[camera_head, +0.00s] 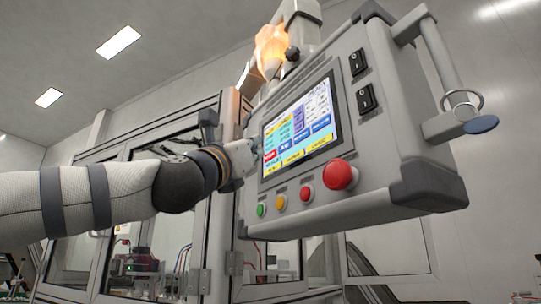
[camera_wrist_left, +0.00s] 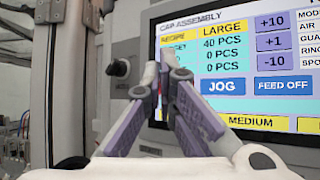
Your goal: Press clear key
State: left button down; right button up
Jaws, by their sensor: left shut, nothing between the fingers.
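The control panel's touchscreen (camera_head: 300,128) is lit, with coloured keys and rows of text. In the left wrist view the screen (camera_wrist_left: 245,62) shows CAP ASSEMBLY, a blue JOG key (camera_wrist_left: 221,87) and FEED OFF (camera_wrist_left: 283,86). A red key (camera_head: 270,156) sits at the screen's left edge in the head view; its label is too small to read. I cannot read a clear key in either view. My left gripper (camera_head: 252,153) is shut and empty at the screen's left edge. Its fingers (camera_wrist_left: 168,66) hide the area left of JOG. Contact cannot be told. My right gripper is out of view.
Below the screen are a large red button (camera_head: 340,174) and several small coloured buttons, including a green one (camera_head: 261,210). Two black switches (camera_head: 366,97) sit right of the screen. A handle (camera_head: 440,62) projects at the right. A glazed machine enclosure (camera_head: 100,200) stands behind my left arm.

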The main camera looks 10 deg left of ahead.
pick_arm(q)
jog(key=s+a, duration=0.3)
jog(key=shift+s+a+r, duration=0.1)
jog(key=shift+s+a, duration=0.1)
jog(key=shift+a, duration=0.05)
dwell(0.4)
